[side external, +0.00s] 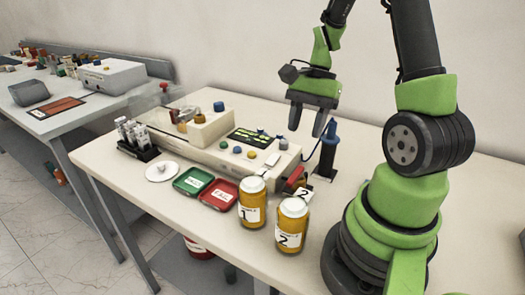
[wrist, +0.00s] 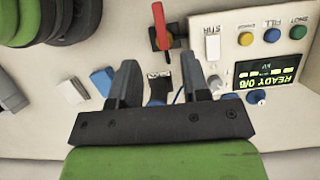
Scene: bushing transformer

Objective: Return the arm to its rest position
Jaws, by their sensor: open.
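My gripper (side external: 307,120) hangs above the back of the white table, with its fingers pointing down. It is beside the blue-topped dark post (side external: 328,150) and behind the right end of the control box. In the wrist view my gripper (wrist: 167,85) shows two grey fingers spread apart with nothing held between them. The green and black arm rises from its base at the right of the table in the side view.
A control box (side external: 205,148) with buttons and a lit display stands mid-table. Two orange jars labelled 1 (side external: 252,201) and 2 (side external: 291,226) stand at the front. Green (side external: 193,181) and red (side external: 218,194) trays and a tube rack (side external: 138,150) lie left. A red-handled lever (wrist: 160,27) is near my gripper.

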